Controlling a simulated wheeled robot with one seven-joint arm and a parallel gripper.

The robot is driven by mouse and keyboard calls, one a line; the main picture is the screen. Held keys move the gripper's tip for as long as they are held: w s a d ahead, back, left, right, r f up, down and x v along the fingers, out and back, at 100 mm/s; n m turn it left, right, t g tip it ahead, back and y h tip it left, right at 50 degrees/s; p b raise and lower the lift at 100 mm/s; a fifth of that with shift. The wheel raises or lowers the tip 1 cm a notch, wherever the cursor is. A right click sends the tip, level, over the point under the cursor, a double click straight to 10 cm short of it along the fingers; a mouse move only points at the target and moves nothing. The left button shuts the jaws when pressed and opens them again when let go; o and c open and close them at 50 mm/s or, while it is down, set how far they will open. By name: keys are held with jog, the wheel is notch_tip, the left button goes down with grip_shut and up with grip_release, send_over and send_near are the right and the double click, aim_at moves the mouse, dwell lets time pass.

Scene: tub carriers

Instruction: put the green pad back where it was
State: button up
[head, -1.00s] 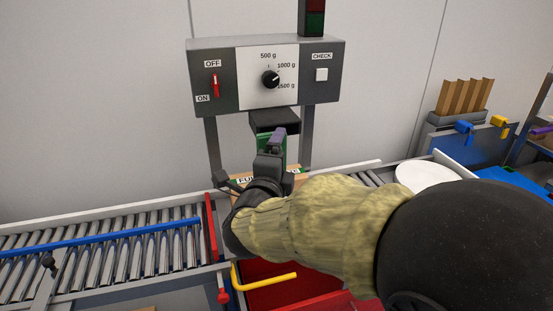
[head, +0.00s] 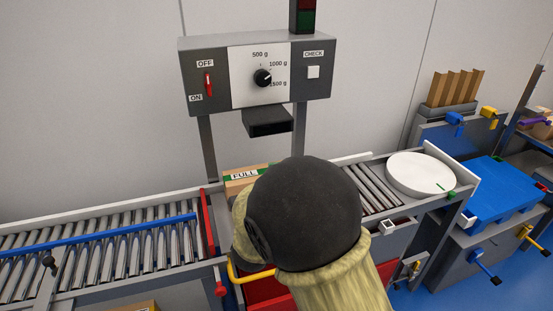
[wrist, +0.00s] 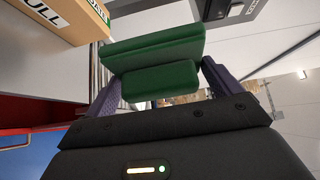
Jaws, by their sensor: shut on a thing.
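The green pad (wrist: 155,48) fills the middle of the wrist view, a wide block with a smaller green block on its near side. My gripper (wrist: 160,82) is shut on it, with a purple finger at each side of the smaller block. In the head view my own arm hides the gripper and the pad. A cardboard carton labelled FULL (head: 238,185) stands on the conveyor under the grey control box (head: 195,60). The carton also shows at the upper left of the wrist view (wrist: 58,22), close to the pad's left end.
A red bar (head: 208,222) stands left of the carton, across the roller conveyor (head: 105,240). A yellow handle (head: 252,276) juts out in front. A white round plate (head: 420,173) lies on the right end of the line. A blue table (head: 495,190) stands farther right.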

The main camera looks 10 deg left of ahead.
jog(key=d+f+m+g+h+p, duration=0.1)
jog(key=d+f+m+h+p, duration=0.35)
jog(key=d+f, duration=0.85)
jog(key=s+d+f+h+p, duration=0.1)
jog(key=s+d+f+p, duration=0.1)
jog(key=d, duration=0.5)
jog(key=s+d+f+g+h+p, duration=0.1)
jog(key=s+d+f+p, duration=0.2)
jog(key=d, duration=0.3)
jog(key=shift+s+d+f+p, duration=0.15)
jog(key=shift+d+f+p, duration=0.2)
jog(key=shift+f+p, duration=0.4)
jog(key=shift+f, duration=0.1)
